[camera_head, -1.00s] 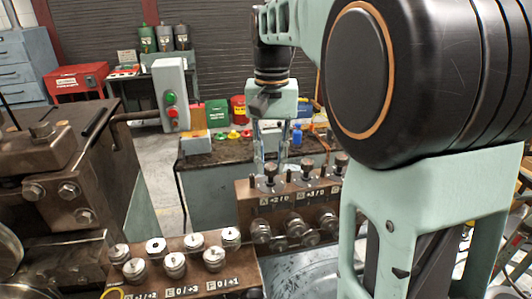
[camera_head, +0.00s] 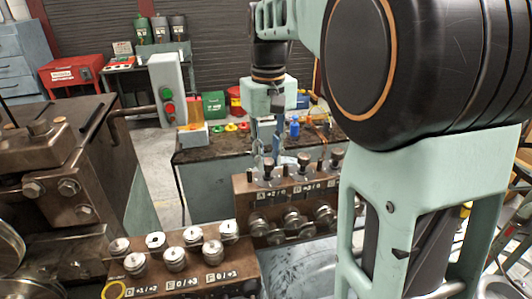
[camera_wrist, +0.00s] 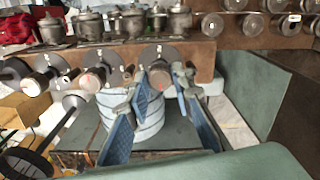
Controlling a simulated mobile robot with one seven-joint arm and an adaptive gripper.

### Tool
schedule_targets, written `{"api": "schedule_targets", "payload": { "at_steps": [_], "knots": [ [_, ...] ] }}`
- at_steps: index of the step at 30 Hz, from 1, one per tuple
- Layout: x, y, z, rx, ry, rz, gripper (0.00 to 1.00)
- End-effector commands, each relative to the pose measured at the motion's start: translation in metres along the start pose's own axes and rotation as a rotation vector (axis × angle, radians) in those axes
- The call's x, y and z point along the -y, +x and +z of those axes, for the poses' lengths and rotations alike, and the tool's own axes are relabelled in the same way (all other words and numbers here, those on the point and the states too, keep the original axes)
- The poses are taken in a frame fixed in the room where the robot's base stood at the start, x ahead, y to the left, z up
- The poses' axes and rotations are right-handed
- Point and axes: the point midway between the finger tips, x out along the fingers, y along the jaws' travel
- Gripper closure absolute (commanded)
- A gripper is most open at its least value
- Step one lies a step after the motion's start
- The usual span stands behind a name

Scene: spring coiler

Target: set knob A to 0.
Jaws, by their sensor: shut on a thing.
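Knob A (camera_head: 268,169) is the leftmost dark knob on top of the brown block, above the label "A +2 / 0" (camera_head: 270,192). My gripper (camera_head: 268,163) comes down on it from above, with a finger on either side. In the wrist view my gripper (camera_wrist: 161,82) is shut on knob A (camera_wrist: 159,85), a round metal knob with a red mark on its face. A dark disc lies behind it. The fingers partly hide the knob, and I cannot read its setting.
Two neighbouring knobs (camera_head: 304,161) stand to the right on the brown block (camera_head: 242,205). A lower brown block (camera_head: 190,278) with several metal knobs is in front. A bench (camera_head: 200,155) with bins stands behind. My arm hides the right side.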

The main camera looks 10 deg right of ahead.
Motion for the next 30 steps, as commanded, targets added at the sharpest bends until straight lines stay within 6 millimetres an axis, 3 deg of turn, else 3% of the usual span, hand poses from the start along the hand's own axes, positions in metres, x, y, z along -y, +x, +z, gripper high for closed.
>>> {"api": "schedule_targets", "payload": {
  "at_steps": [8, 9, 13, 23, 30],
  "knots": [
    [0.000, 0.000, 0.000, -0.001, -0.001, 0.000, 1.00],
    [0.000, 0.000, 0.000, -0.001, -0.001, 0.000, 0.76],
    [0.000, 0.000, 0.000, -0.001, 0.000, 0.000, 0.61],
    [0.000, -0.003, 0.000, -0.001, 0.001, 0.000, 0.61],
    [0.000, -0.038, -0.001, -0.005, 0.001, 0.001, 0.61]
  ]
}}
